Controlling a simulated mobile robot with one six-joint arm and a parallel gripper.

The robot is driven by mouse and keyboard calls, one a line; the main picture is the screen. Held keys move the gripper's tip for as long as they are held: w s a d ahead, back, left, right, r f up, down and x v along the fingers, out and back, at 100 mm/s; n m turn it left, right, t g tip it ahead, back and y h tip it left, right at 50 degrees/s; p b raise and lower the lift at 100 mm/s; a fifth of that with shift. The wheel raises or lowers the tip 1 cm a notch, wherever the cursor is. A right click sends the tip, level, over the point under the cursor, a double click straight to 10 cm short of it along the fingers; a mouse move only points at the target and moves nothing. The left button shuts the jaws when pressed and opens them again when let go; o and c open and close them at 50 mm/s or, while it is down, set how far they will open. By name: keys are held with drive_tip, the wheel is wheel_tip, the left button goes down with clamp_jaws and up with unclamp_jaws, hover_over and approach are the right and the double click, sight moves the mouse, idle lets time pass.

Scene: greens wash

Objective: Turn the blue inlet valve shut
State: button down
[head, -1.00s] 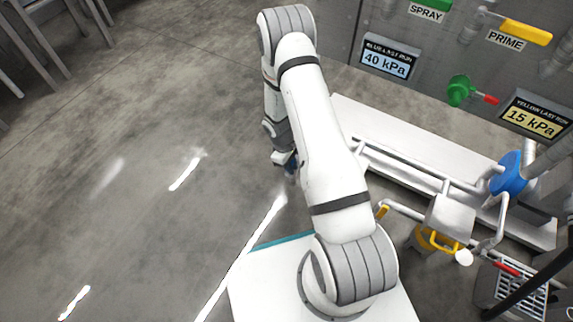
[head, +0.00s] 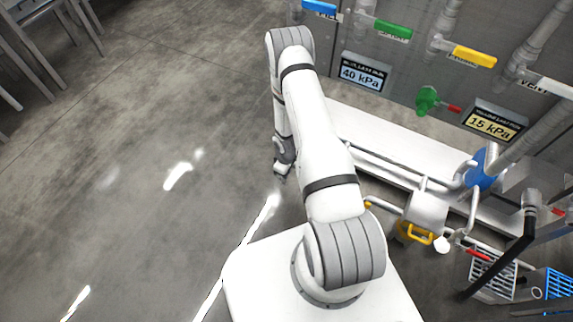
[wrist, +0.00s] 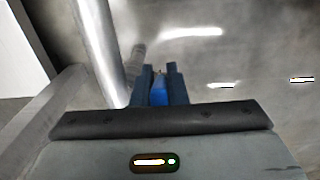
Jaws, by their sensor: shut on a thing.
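My gripper (wrist: 160,86) shows in the wrist view with its two dark blue fingers shut on a bright blue piece (wrist: 159,93). This piece looks like the handle of the blue inlet valve, but most of it is hidden between the fingers. A grey metal pipe runs just left of the fingers. In the head view my gripper (head: 281,172) hangs low at the far end of my arm, and what it holds cannot be made out there. A blue lever (head: 319,7) on the wall panel is at the top of the head view.
Green (head: 393,29) and yellow (head: 474,57) levers line the panel above the 40 kPa (head: 363,72) and 15 kPa (head: 494,122) signs. A green valve (head: 427,100), a blue round body (head: 481,169) and pipes stand at right. Open floor lies left.

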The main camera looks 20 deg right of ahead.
drive_tip(key=p, duration=0.3)
drive_tip(key=d+p, duration=0.1)
drive_tip(key=p, duration=0.3)
drive_tip(key=shift+w+r+t+y+p, duration=0.1)
drive_tip(key=shift+r+t+y+p, duration=0.2)
drive_tip(key=shift+t, duration=0.1)
drive_tip(key=shift+f+p, duration=0.2)
drive_tip(key=shift+p, duration=0.85)
drive_tip(key=shift+s+f+p, duration=0.2)
drive_tip(key=shift+f+p, duration=0.1)
drive_tip(key=shift+p, duration=0.6)
drive_tip(key=shift+a, duration=0.1)
drive_tip(key=c, duration=1.7)
unclamp_jaws()
drive_tip(key=shift+o, duration=1.3)
drive_tip(key=shift+s, duration=0.2)
